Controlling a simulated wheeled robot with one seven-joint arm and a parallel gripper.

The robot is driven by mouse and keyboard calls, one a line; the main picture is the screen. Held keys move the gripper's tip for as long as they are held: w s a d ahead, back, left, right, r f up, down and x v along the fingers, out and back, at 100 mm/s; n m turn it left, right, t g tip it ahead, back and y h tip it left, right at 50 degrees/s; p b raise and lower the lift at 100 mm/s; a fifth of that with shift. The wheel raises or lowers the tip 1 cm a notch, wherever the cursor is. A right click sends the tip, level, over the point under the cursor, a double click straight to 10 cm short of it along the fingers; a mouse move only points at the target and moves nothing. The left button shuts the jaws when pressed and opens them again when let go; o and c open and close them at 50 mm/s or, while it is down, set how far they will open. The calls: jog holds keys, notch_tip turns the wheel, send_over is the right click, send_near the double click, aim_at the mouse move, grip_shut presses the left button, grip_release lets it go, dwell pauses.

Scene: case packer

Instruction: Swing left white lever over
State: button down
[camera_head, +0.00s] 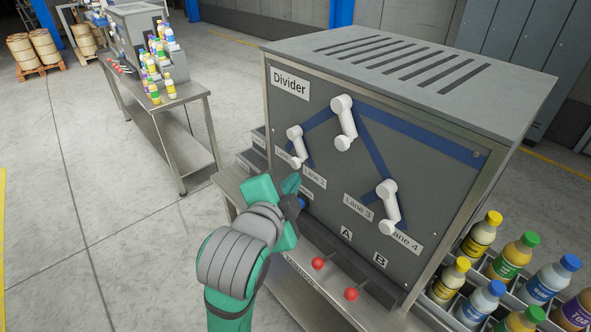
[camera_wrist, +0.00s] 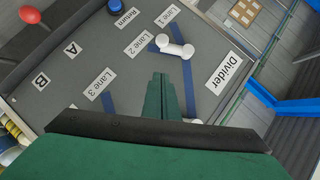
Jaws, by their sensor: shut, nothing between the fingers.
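The left white lever (camera_head: 296,146) is on the grey Divider panel (camera_head: 330,205). Its round pivot is at the top and its arm hangs down, with the lower end near the Lane 1 and Lane 2 labels. In the wrist view the same lever (camera_wrist: 175,46) lies just beyond my fingertips. My gripper (camera_head: 291,184) is in front of the panel, lower than the lever, with its fingers pressed together and empty. The wrist view shows the closed green fingers (camera_wrist: 160,82) pointing towards the panel, apart from the lever in the picture.
A top white lever (camera_head: 343,122) and a right white lever (camera_head: 389,207) are on the same panel. Red-knobbed sticks (camera_head: 318,263) stand below it, and a blue button (camera_wrist: 116,6) is beside the Return label. Bottles (camera_head: 482,232) stand at the right.

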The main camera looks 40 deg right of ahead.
aim_at(296, 167)
jog(key=shift+w+a+f+x, duration=0.2)
jog(key=shift+w+a+x, duration=0.1)
jog(key=shift+x, duration=1.8)
jog(key=shift+w+a+f+x, duration=0.2)
jog(key=shift+w+a+x, duration=0.1)
jog(key=shift+x, duration=1.85)
jog(key=shift+w+a+f+x, duration=0.2)
jog(key=shift+w+a+x, duration=0.1)
jog(key=shift+x, duration=1.8)
